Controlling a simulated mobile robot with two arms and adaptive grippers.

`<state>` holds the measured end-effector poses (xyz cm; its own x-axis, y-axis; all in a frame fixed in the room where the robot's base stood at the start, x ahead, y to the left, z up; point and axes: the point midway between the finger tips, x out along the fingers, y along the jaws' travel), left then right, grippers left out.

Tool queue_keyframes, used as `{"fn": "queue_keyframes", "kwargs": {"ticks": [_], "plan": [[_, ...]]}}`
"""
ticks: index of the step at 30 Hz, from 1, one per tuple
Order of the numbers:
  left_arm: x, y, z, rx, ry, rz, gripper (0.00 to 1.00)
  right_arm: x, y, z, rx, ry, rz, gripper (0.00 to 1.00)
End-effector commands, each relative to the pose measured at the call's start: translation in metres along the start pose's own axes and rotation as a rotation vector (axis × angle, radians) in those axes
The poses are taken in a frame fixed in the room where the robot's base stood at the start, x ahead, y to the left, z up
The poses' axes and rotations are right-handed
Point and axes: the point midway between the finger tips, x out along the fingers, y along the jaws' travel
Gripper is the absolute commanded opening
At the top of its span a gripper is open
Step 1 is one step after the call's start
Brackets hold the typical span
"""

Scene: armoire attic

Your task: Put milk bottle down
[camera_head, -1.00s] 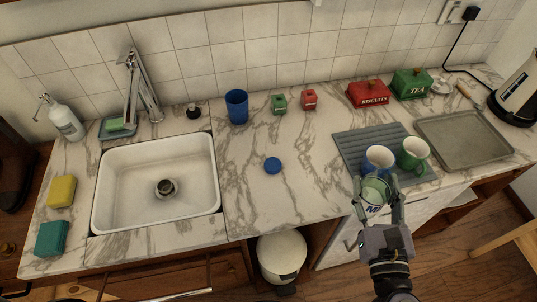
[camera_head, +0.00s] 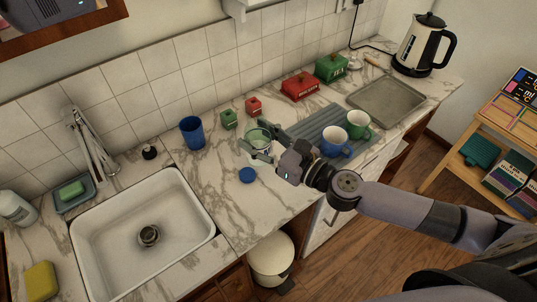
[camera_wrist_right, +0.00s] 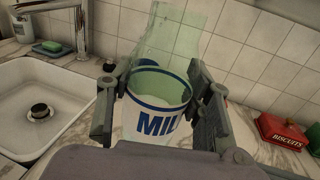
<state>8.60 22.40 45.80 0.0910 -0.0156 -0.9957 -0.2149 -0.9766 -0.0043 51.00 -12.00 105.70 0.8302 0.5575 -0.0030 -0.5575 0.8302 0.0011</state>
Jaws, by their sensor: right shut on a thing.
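The milk bottle is clear glass with a white label, a blue band and blue letters. It fills the middle of the right wrist view (camera_wrist_right: 158,105), between the fingers of my right gripper (camera_wrist_right: 160,100). In the head view the bottle (camera_head: 258,142) is partly hidden by my right gripper (camera_head: 262,146), which is shut on it over the marble counter (camera_head: 210,215). The bottle looks nearly upright. I cannot tell whether its base touches the counter. My left gripper is not in view.
A blue cap (camera_head: 247,175) lies in front of the bottle. A blue cup (camera_head: 192,133), a green canister (camera_head: 229,119) and a red canister (camera_head: 253,106) stand behind. The sink (camera_head: 140,225) is left. Blue (camera_head: 335,142) and green mugs (camera_head: 357,125) stand right on a drying mat (camera_head: 322,120).

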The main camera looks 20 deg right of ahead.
Motion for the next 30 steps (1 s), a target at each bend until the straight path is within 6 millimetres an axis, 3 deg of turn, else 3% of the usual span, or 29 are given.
{"fn": "queue_keyframes", "kwargs": {"ticks": [3, 9, 15, 19, 30], "plan": [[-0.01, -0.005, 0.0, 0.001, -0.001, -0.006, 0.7, 0.019, -0.026, 0.024, -0.008, -0.005, 0.061, 0.09], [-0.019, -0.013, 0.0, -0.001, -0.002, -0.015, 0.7, 0.038, -0.069, 0.06, -0.004, -0.005, 0.127, 0.09], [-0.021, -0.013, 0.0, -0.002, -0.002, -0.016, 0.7, 0.043, -0.089, 0.074, 0.001, -0.002, 0.147, 0.09], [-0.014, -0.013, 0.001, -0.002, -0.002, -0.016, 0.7, 0.043, -0.091, 0.055, 0.007, -0.001, 0.149, 0.09], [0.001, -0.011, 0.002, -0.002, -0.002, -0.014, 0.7, 0.043, -0.091, -0.038, 0.009, -0.002, 0.147, 0.09]]}}
